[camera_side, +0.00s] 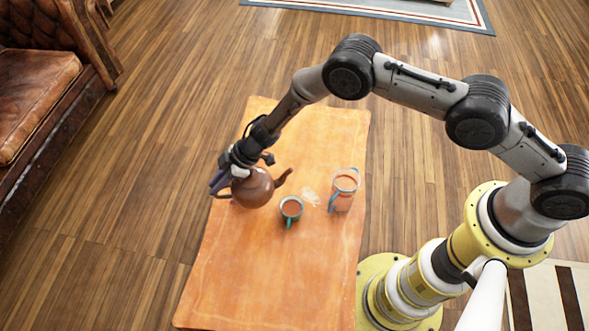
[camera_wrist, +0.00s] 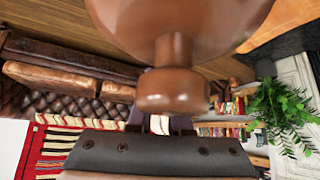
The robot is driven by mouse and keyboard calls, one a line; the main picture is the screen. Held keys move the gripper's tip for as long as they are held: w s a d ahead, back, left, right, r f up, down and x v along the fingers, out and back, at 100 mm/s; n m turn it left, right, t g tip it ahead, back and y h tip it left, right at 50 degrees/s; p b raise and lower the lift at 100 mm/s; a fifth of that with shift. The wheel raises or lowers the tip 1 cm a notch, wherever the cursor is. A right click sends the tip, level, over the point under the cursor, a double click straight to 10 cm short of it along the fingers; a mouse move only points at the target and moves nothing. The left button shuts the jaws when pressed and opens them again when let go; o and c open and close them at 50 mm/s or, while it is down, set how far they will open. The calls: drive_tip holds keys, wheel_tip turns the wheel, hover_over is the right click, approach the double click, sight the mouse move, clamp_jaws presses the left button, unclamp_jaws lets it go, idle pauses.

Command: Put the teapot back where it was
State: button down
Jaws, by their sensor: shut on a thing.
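A round brown teapot (camera_side: 253,189) shows over the left part of the orange table in the side view, its spout pointing right. My gripper (camera_side: 226,184) is at the teapot's left side and is shut on it, seemingly at the handle. In the wrist view the teapot (camera_wrist: 185,30) fills the top middle, with a round knob below its body. The fingertips are mostly hidden there. I cannot tell from the side view whether the teapot's base touches the table.
The orange table (camera_side: 250,275) holds a small teal-handled mug (camera_side: 291,208) just right of the teapot and a taller mug (camera_side: 344,190) farther right. A pale patch (camera_side: 310,197) lies between them. The table's front half is clear. A leather sofa (camera_side: 40,90) stands at the far left.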

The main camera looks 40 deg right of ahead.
drive_tip(key=w+d+m+t+h, duration=0.1)
drive_tip(key=w+d+m, duration=0.1)
drive_tip(key=w+d, duration=0.35)
drive_tip(key=w+d+m+t, duration=0.1)
drive_tip(key=w+d, duration=0.1)
drive_tip(key=d, duration=0.7)
drive_tip(key=w+d+m+t+h, duration=0.15)
drive_tip(key=w+d, duration=0.25)
drive_tip(key=d, duration=0.4)
wheel_tip(320, 180, down, 10)
drive_tip(key=shift+r+g+y, duration=0.15)
drive_tip(key=shift+g+y, duration=0.2)
drive_tip(key=shift+w+a, duration=0.1)
drive_tip(key=c, duration=0.8)
unclamp_jaws()
drive_tip(key=shift+f, duration=0.3)
drive_tip(key=shift+c, duration=0.2)
drive_tip(key=v, duration=1.2)
drive_tip(key=shift+r, duration=0.2)
